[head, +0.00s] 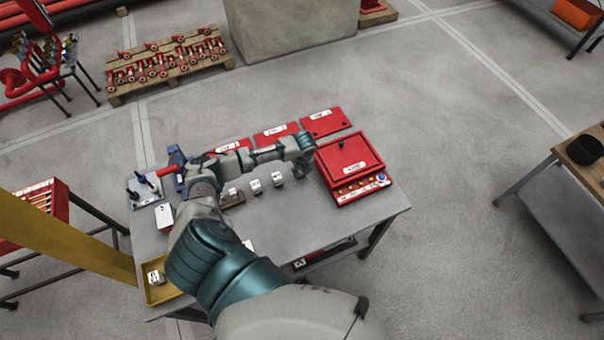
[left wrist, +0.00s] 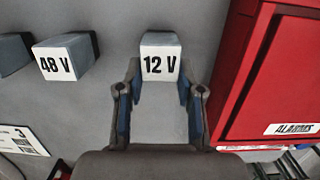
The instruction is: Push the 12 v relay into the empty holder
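The 12 V relay (left wrist: 160,64) is a grey block with a white labelled face, standing upright on the grey table in the left wrist view. My left gripper (left wrist: 162,88) has its two fingers apart, one on each side of the relay's near part. Whether they touch it I cannot tell. In the head view my left gripper (head: 302,168) is over the table beside the red box, and it hides the 12 V relay. The empty holder cannot be made out clearly in either view. My right gripper is not in view.
The 48 V relay (left wrist: 65,57) stands left of the 12 V one. The red alarms box (head: 350,166) is close on the right. Red panels (head: 276,133) lie behind. A yellow tray (head: 158,293) is at the table's front left corner.

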